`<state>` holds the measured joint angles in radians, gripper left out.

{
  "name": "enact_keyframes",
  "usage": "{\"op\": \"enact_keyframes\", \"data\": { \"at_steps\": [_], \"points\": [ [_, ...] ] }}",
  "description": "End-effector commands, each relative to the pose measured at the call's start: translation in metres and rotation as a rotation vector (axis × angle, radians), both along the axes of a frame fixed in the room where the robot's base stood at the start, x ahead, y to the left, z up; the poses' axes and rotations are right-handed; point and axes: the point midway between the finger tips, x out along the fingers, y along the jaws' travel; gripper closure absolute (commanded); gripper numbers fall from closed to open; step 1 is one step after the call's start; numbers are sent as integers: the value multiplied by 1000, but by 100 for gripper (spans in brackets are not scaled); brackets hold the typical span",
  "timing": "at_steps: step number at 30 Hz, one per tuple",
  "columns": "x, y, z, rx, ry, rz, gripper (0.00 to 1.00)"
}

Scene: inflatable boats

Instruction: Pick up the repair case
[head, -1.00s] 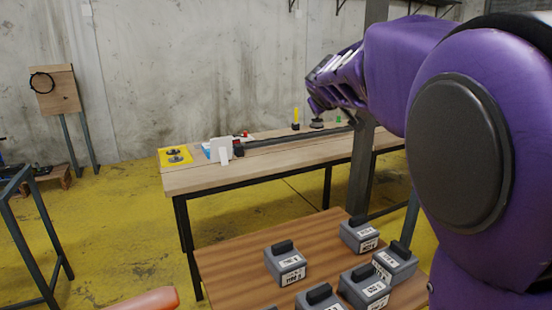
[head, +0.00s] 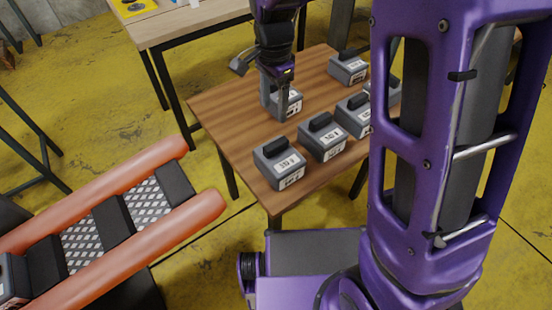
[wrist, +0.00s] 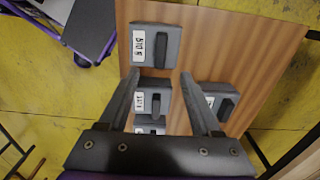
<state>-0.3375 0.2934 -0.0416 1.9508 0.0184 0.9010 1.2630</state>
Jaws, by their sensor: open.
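Several similar grey cases with dark handles and white labels stand on the brown wooden table (head: 235,110); I cannot read which one is the repair case. My gripper (head: 274,106) is open and points down at the back-left case (head: 292,102), one finger on each side of it in the picture. In the wrist view, my gripper (wrist: 160,75) has a case (wrist: 152,98) showing between its spread fingers. I cannot tell whether the fingers touch it. Other cases are the front one (head: 278,163), the one beside it (head: 321,137) and a back one (head: 347,68).
More cases (head: 353,115) stand close by on the right. An orange-tubed inflatable boat (head: 115,215) lies at the left. A workbench (head: 195,20) stands behind. The table's left part is bare, and yellow floor (head: 215,165) shows between boat and table.

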Motion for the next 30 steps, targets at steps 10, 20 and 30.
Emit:
{"op": "enact_keyframes", "data": {
  "at_steps": [10, 20, 30],
  "points": [
    [0, -1, -77, -1, 0, 3, 35],
    [2, -1, -101, -1, -3, 4, 35],
    [4, -4, -146, -2, -2, 5, 35]
  ]
}}
